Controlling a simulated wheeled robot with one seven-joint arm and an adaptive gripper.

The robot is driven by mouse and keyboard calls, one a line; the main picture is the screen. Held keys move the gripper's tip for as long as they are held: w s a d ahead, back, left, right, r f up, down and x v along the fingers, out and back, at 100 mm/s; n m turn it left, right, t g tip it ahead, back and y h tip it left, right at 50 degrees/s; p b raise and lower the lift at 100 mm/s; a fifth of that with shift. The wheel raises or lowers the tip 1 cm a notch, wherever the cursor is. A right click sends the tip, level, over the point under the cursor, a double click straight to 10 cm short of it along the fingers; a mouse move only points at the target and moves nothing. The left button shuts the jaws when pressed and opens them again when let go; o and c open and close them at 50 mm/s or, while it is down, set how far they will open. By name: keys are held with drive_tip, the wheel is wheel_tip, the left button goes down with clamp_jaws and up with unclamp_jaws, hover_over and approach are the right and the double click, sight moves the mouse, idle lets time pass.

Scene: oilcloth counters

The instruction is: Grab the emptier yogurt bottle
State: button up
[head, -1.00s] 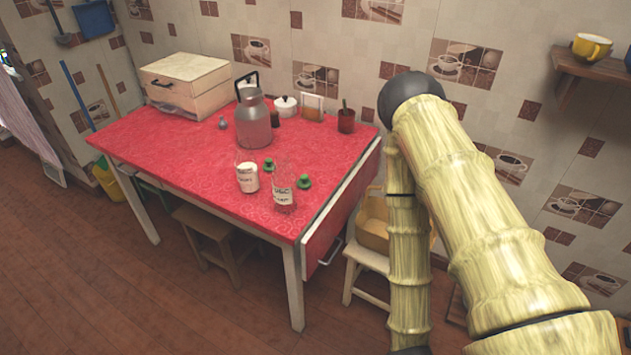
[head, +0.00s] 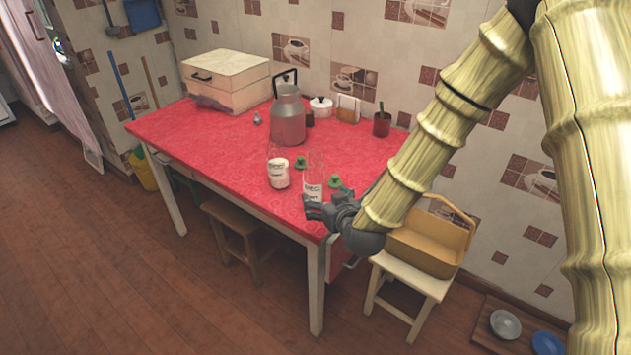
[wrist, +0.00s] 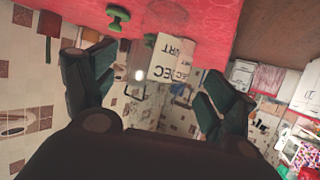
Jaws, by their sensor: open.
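Two glass yogurt bottles stand upright on the red table. The left bottle (head: 278,176) looks white inside its lower part. The right bottle (head: 313,187), nearer the table's right edge, looks clear around its label, so it appears the emptier one. My gripper (head: 312,208) is open at the table's front right corner, close to the right bottle; in the head view it overlaps that bottle's base. In the upside-down wrist view a labelled bottle (wrist: 165,58) shows ahead between the open fingers (wrist: 148,85). I cannot tell whether they touch it.
Green lids (head: 335,182) lie beside the bottles, one also in the wrist view (wrist: 118,16). A metal milk can (head: 288,118) and a bread box (head: 226,80) stand farther back. A stool with a yellow basket (head: 428,243) is right of the table (head: 190,135).

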sight(318, 193)
drive_tip(key=x, duration=0.4)
drive_tip(key=shift+w+f, duration=0.15)
drive_tip(key=shift+w, duration=0.15)
drive_tip(key=x, duration=0.1)
drive_tip(key=p+x, duration=0.1)
drive_tip(key=x, duration=0.2)
drive_tip(key=shift+w+r+p, duration=0.3)
drive_tip(key=shift+w+p, duration=0.05)
drive_tip(key=shift+p, duration=0.05)
drive_tip(key=shift+w+a+f, duration=0.15)
drive_tip(key=shift+w+f, duration=0.1)
drive_tip(key=shift+w, duration=0.15)
drive_tip(key=c, duration=1.3)
drive_tip(key=shift+c, duration=0.2)
drive_tip(key=shift+r, duration=0.1)
